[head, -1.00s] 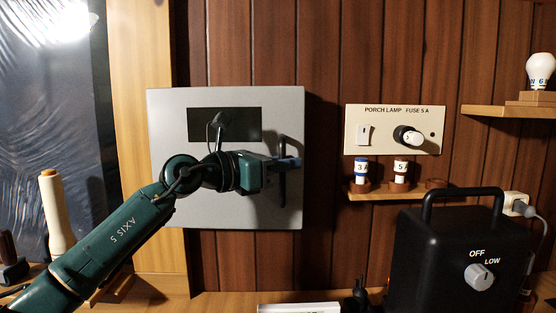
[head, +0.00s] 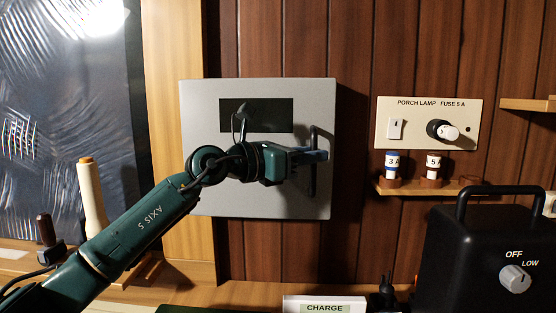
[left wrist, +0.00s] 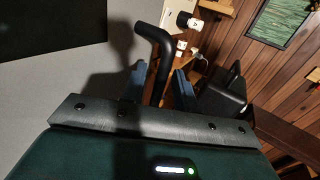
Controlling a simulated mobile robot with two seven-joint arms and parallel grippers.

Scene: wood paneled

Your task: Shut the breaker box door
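The breaker box door (head: 215,175) is a light grey panel with a dark window on the wood wall. It looks flat to the wall, but I cannot tell whether it is fully shut. Its black bar handle (head: 313,180) stands upright near the right edge. My left gripper (head: 318,155) is at the handle. In the left wrist view, the handle (left wrist: 158,62) passes between the blue fingertips of my left gripper (left wrist: 159,88), with small gaps beside it; the fingers look open around it. My right gripper is not in view.
A porch lamp fuse panel (head: 405,135) is right of the door, above a small shelf (head: 455,187) with fuses. A black box with a dial (head: 475,255) stands at lower right. A charge sign (head: 325,304) is at bottom centre. A pale cylinder (head: 92,200) stands left of my arm.

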